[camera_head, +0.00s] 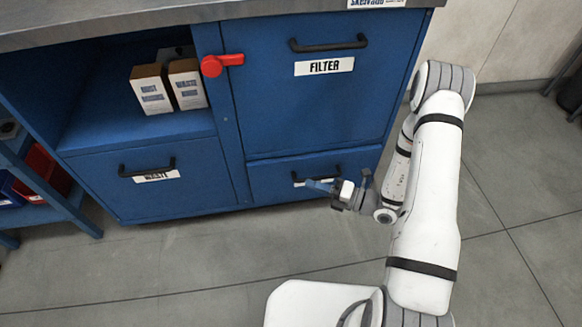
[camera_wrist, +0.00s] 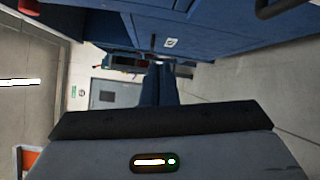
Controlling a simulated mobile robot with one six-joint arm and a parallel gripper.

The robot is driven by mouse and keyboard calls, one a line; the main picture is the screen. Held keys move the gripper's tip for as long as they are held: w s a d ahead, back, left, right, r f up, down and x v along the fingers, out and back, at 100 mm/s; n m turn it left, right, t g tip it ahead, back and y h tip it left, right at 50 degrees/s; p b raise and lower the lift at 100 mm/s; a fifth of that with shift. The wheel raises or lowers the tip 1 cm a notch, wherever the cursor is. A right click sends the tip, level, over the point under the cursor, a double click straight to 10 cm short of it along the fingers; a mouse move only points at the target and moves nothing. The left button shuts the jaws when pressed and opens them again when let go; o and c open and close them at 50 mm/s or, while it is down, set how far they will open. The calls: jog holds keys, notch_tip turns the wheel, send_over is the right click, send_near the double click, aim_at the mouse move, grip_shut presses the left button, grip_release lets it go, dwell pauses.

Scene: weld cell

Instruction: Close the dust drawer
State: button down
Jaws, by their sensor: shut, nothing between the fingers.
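The blue cabinet has a low drawer (camera_head: 270,186) under the filter door, taken here as the dust drawer. Its white label and dark handle are partly hidden behind my gripper (camera_head: 320,186). I cannot tell how far this drawer stands out from the cabinet. My gripper is low in front of the drawer, its blue fingers shut and empty, pointing left along the drawer front. In the wrist view the fingers (camera_wrist: 158,85) are together with nothing between them. Whether they touch the drawer or handle is unclear.
The filter door (camera_head: 310,100) is above, with a red latch (camera_head: 221,64) at its left. A drawer labelled WASTE (camera_head: 160,195) is at left, below a shelf with two boxes (camera_head: 168,88). A blue rack (camera_head: 50,205) stands far left. The floor in front is clear.

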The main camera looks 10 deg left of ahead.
notch_tip(320, 180, down, 6)
jog(key=w+d+m+t+h, duration=0.1)
jog(key=d+m+t+h, duration=0.1)
jog(key=m+t, duration=0.3)
jog(key=shift+m+g, duration=0.3)
jog(key=shift+g, duration=0.3)
jog(key=shift+w+d+r+b+x, duration=0.15)
jog(key=shift+w+b+x, duration=0.45)
jog(key=shift+x, duration=1.55)
jog(key=shift+w+d+r+b+x, duration=0.2)
jog(key=shift+b+x, duration=0.75)
jog(key=shift+x, duration=1.25)
jog(key=shift+w+d+f+b+x, duration=0.1)
jog(key=shift+w+d+b+x, duration=0.5)
jog(key=shift+x, duration=1.55)
jog(key=shift+s+a, duration=0.2)
jog(key=shift+a, duration=0.05)
